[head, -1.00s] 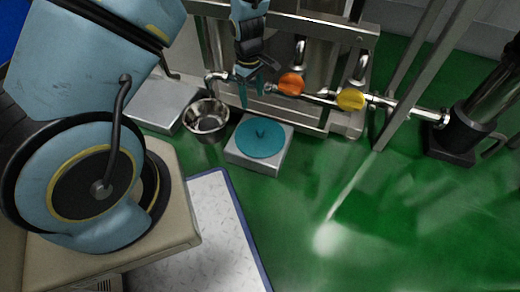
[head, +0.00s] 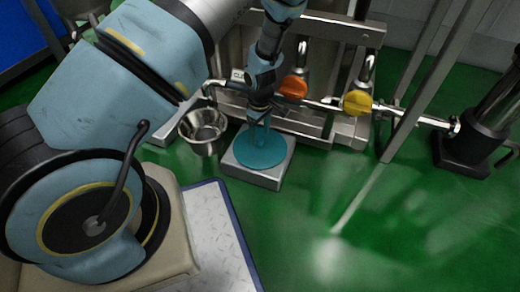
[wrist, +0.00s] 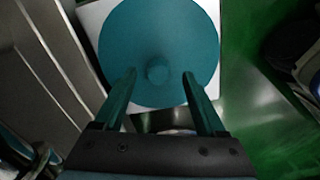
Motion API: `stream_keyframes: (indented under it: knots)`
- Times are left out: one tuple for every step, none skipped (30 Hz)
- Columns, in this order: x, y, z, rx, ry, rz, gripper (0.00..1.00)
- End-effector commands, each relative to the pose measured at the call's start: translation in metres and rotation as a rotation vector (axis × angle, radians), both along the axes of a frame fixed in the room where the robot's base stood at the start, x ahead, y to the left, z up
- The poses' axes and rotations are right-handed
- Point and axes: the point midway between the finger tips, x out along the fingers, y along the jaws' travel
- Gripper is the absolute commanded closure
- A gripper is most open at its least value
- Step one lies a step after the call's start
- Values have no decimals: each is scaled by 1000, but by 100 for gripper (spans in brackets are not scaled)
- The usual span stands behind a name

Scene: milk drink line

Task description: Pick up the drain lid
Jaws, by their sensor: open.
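The drain lid (head: 262,153) is a flat teal disc with a small knob at its centre. It lies on a low grey block (head: 247,173). In the wrist view the lid (wrist: 158,30) fills the top middle, with its knob lying between the lines of the two fingers and just beyond the tips. My gripper (head: 260,132) is over the lid with its fingers pointing down. In the wrist view my gripper (wrist: 160,76) is open and empty, one finger on each side of the knob. I cannot tell the exact height of the tips above the lid.
A steel bowl (head: 203,130) stands just left of the block. Behind are a steel frame and pipes with an orange valve handle (head: 292,88) and a yellow one (head: 357,103). The green floor (head: 400,230) to the right is mostly clear.

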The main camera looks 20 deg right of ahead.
Motion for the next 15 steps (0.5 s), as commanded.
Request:
stream_keyframes:
  knots:
    - [1,0,-13,1,0,-1,27]
    - [2,-1,-18,0,-1,-1,27]
    - [3,-1,-24,1,0,-1,27]
    - [2,-1,-28,2,1,-2,27]
    - [2,-1,-32,1,2,-1,27]
    - [2,-1,-35,0,1,0,27]
    - [2,-1,-37,0,1,0,27]
    - [2,-1,-37,0,1,0,27]
    - [2,-1,-37,0,1,-1,27]
    - [2,-1,-37,0,1,-1,27]
    - [2,-1,-36,0,1,-1,27]
    - [2,-1,-36,0,1,-1,27]
    - [2,-1,-36,0,1,-1,27]
    - [2,-1,-36,0,1,-1,27]
    - [2,-1,-36,0,1,0,30]
